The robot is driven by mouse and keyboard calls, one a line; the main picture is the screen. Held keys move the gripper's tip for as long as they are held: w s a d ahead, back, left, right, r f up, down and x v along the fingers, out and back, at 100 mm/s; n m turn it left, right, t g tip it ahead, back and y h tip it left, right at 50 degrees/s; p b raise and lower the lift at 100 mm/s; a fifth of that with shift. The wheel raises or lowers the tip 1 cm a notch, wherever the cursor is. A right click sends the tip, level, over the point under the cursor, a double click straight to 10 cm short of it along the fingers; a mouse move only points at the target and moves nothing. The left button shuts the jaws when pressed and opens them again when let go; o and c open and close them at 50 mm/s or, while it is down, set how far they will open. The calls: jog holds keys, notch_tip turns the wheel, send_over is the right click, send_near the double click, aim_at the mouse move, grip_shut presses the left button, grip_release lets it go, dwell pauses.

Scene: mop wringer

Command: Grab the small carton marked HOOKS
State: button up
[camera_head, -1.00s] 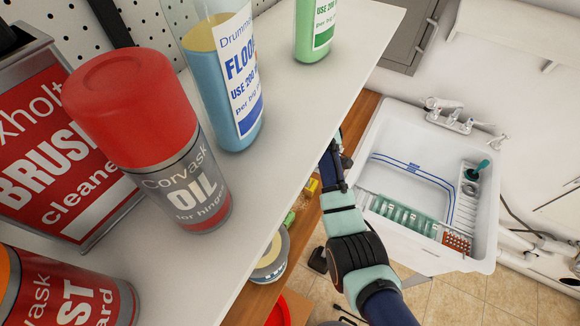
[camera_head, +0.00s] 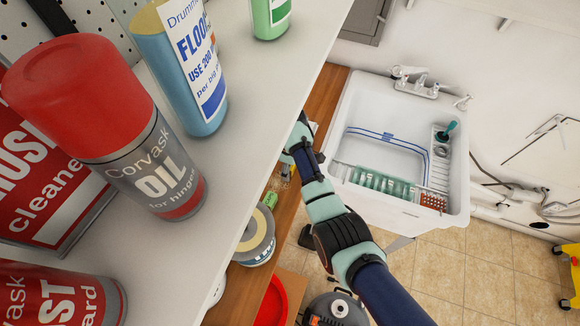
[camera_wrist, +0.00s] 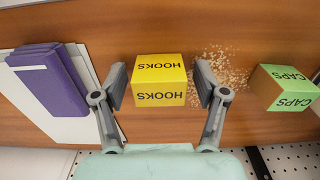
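The small yellow carton marked HOOKS (camera_wrist: 159,82) sits on the wooden surface in the wrist view, its lettering upside down. My gripper (camera_wrist: 160,80) is open, with one finger on each side of the carton. The left finger is close to the carton's side and the right finger is a little off its other side; I cannot tell whether either touches. In the head view my arm reaches under the white shelf, and the shelf hides my fingers and the carton.
In the wrist view, a green CAPS carton (camera_wrist: 285,88) stands at right, purple boxes (camera_wrist: 50,80) lie at left, and crumbs (camera_wrist: 222,72) lie beside the HOOKS carton. In the head view, the white shelf (camera_head: 255,110) holds an OIL can (camera_head: 150,165) and bottles. A sink (camera_head: 345,115) stands behind.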

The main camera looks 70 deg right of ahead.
jog(key=c, duration=1)
